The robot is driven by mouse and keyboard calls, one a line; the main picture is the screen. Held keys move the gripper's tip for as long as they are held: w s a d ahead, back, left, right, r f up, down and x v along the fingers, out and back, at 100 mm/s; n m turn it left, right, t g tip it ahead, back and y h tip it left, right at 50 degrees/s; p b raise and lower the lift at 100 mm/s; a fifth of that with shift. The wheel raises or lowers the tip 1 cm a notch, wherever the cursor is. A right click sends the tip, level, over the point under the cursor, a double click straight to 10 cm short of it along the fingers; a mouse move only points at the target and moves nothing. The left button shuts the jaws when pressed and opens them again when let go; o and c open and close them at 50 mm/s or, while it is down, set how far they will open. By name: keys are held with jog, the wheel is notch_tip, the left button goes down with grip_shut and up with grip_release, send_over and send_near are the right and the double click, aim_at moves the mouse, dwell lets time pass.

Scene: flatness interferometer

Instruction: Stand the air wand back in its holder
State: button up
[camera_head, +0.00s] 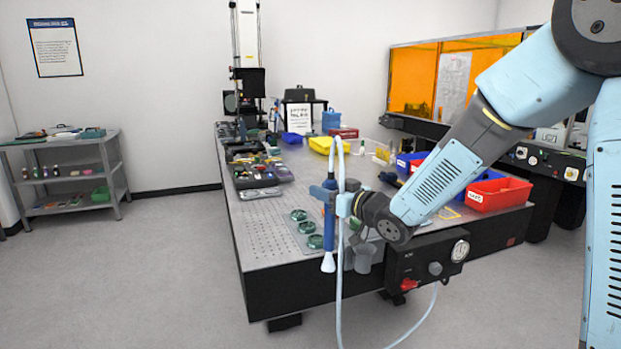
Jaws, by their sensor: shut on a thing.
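The air wand (329,228) is a blue upright tool with a pale flared tip at its lower end. A pale hose rises above it, loops over and hangs down to the floor side. My gripper (340,205) comes in from the right and is shut on the wand's upper body. The wand hangs close to vertical at the table's front edge. A grey cup-shaped holder (363,257) is on the front edge, just right of the wand's tip and partly behind the hose. The wand's tip is apart from the cup in the picture; their depth difference is hard to tell.
The perforated table (262,232) carries a plate with green rings (305,227) behind the wand. A black control box (428,262) with a gauge and red knob hangs on the front, right of the holder. A red bin (499,193) stands farther right. Floor at left is clear.

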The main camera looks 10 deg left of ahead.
jog(key=w+d+f+m+t+h, duration=0.2)
jog(key=d+f+h, duration=0.3)
jog(key=d+f, duration=0.6)
jog(key=w+d+f+m+t+h, duration=0.3)
jog(key=w+d+f+m+h, duration=0.2)
jog(key=d+f, duration=0.6)
jog(key=w+d+f+m+t+h, duration=0.3)
jog(key=d+f+m+h, duration=0.1)
jog(key=d+f, duration=0.7)
jog(key=shift+w+d+h, duration=0.15)
jog(key=shift+d+h, duration=0.35)
jog(key=shift+d, duration=0.45)
jog(key=shift+d, duration=0.1)
